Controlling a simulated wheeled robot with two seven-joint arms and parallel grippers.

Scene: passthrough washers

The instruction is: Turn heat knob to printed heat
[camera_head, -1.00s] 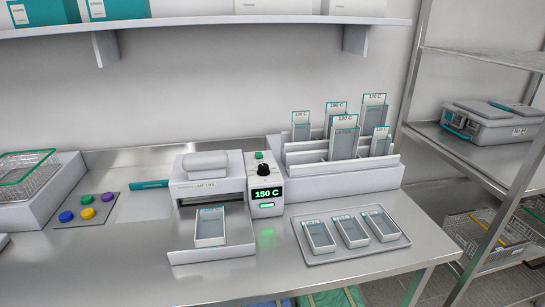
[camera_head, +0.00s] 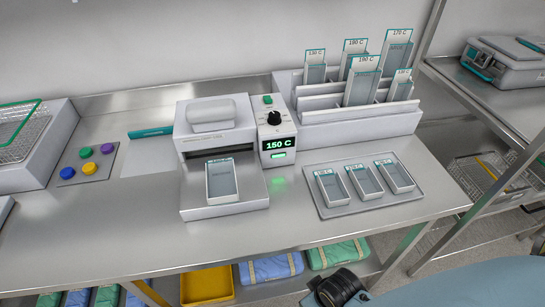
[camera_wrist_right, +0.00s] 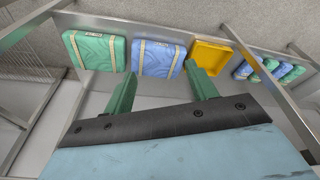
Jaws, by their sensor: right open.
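The heat knob (camera_head: 273,116) is a black dial on top of the white control box of the sealer (camera_head: 210,130). Below it a display (camera_head: 278,143) reads 150 C in green. A tray-like pouch (camera_head: 221,180) with a printed label lies on the sealer's front shelf; its print is too small to read. In the right wrist view my right gripper (camera_wrist_right: 163,90) is open and empty, with green fingers apart, facing the lower shelf. In the head view only part of my right arm (camera_head: 440,288) shows at the lower right, far from the knob. My left gripper is not in view.
A tray (camera_head: 325,210) with several small pouches lies right of the sealer. A rack (camera_head: 355,128) behind holds cards marked with temperatures. Colored buttons (camera_head: 87,168) and a wire basket (camera_head: 30,130) are at left. Folded packs and a yellow bin (camera_head: 207,286) sit below the counter.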

